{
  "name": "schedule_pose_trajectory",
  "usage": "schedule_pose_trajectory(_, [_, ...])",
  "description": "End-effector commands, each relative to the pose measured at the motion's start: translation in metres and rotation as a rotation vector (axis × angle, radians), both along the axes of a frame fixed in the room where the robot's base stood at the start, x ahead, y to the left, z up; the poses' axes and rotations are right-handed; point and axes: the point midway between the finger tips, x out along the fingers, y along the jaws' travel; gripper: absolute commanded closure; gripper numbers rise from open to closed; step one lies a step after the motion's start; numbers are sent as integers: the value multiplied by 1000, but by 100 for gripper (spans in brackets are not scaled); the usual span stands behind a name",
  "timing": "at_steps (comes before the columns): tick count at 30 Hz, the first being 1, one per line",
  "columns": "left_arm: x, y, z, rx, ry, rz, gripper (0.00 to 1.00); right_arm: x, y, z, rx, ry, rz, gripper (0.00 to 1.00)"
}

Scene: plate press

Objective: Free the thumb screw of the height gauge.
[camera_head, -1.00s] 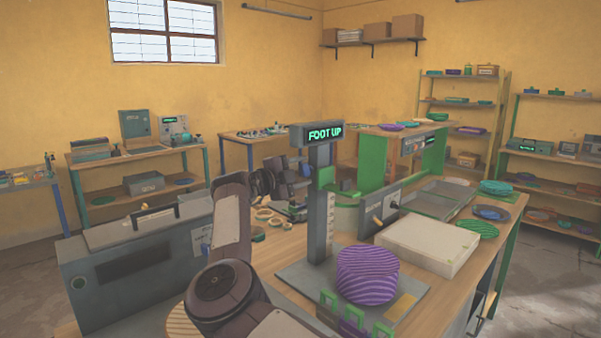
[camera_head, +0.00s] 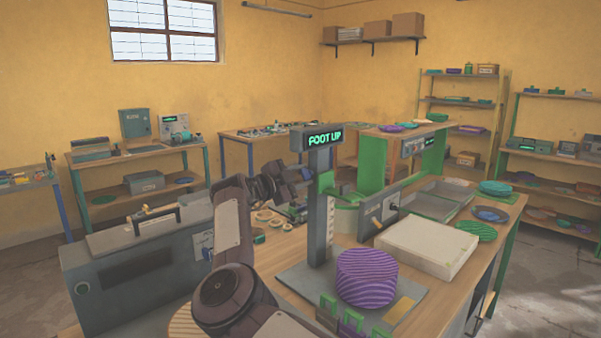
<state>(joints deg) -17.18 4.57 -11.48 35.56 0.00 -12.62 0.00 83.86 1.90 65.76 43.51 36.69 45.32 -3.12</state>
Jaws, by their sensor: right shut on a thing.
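The height gauge (camera_head: 319,215) stands upright on a grey base plate on the workbench. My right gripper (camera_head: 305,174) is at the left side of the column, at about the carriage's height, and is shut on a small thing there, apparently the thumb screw. The screw itself is hidden by the fingers or too small to make out. A purple ribbed stack of plates (camera_head: 366,277) stands on the gauge's base, right of the column.
A white slab (camera_head: 427,246) lies right of the gauge. A grey machine with a handle (camera_head: 130,270) is at left. Small rings (camera_head: 265,215) lie behind the gauge.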

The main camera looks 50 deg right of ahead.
Motion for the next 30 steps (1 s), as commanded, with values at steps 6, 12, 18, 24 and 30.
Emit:
schedule_pose_trajectory(6, [0, 0, 16, 0, 0, 0, 64, 0, 0, 2, 24, 211, -1, 88])
schedule_pose_trajectory(12, [0, 0, 26, 0, 0, 0, 64, 0, 0, 2, 45, 399, -1, 88])
schedule_pose_trajectory(18, [0, 0, 34, 0, 0, 0, 64, -1, -1, 1, 67, 584, -1, 88])
schedule_pose_trajectory(24, [0, 0, 40, 0, 0, 0, 64, 0, 0, 1, 86, 745, -1, 88])
schedule_pose_trajectory(30, [0, 0, 44, 0, 0, 0, 64, -1, 0, 0, 100, 864, -1, 88])
